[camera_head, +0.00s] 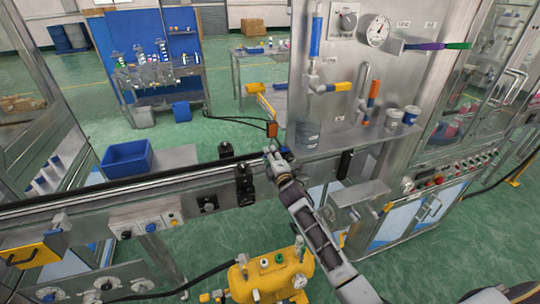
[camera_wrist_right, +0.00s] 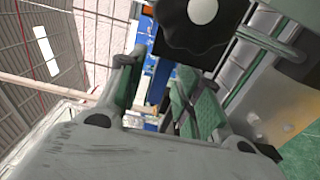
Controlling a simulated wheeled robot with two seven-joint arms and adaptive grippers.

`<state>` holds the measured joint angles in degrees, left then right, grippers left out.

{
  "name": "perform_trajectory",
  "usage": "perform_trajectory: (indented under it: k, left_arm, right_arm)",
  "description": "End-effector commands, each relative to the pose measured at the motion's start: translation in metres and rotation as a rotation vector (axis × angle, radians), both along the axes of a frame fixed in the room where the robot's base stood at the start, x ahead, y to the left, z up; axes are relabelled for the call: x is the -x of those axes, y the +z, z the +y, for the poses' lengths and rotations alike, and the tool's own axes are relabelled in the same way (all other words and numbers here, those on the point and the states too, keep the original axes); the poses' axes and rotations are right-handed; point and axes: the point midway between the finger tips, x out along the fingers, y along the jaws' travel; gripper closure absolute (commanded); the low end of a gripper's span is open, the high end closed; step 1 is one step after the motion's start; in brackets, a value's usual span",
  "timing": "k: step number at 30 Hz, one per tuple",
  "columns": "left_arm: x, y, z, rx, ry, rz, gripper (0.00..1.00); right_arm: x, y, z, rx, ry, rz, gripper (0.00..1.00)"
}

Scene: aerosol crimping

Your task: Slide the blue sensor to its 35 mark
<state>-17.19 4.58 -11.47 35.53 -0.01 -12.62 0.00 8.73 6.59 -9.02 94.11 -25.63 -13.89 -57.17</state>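My right gripper (camera_head: 274,154) is at the conveyor rail (camera_head: 130,178), near the foot of the steel panel. A small blue part, probably the blue sensor (camera_head: 286,152), shows beside its fingertips, mostly hidden. In the right wrist view the two fingers of my right gripper (camera_wrist_right: 158,90) stand apart. A narrow blue piece (camera_wrist_right: 158,82) shows in the gap, below a black knob with a white centre (camera_wrist_right: 200,12). I cannot tell whether the fingers touch it. No scale or 35 mark is readable. My left gripper is not in view.
Black blocks (camera_head: 245,186) and an orange box (camera_head: 272,130) sit along the rail, left of my gripper. The steel panel (camera_head: 340,75) with a gauge (camera_head: 376,31) and coloured handles rises behind. A yellow tank (camera_head: 270,276) stands below. A blue bin (camera_head: 127,158) is at left.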

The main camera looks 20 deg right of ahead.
Motion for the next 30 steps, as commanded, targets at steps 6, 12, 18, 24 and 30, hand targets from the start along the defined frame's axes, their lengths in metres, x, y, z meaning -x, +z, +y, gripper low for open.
perform_trajectory:
  k: [6,12,18,24,30]
  left_arm:
    - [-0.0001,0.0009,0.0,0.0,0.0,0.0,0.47]
    - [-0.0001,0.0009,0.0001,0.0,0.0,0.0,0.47]
    - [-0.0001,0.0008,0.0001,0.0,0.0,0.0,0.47]
    - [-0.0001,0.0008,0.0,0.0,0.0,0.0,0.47]
    - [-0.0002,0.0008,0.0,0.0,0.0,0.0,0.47]
  right_arm:
    - [-0.0068,0.0003,0.0003,0.0,0.0,0.0,0.65]
    - [-0.0072,0.0,0.0002,0.0,0.0,0.0,0.65]
    - [-0.0071,0.0,0.0002,0.0,0.0,0.0,0.79]
    - [-0.0071,0.0,0.0001,0.0,0.0,0.0,1.0]
    - [-0.007,-0.0001,0.0001,0.0,0.0,0.0,1.0]
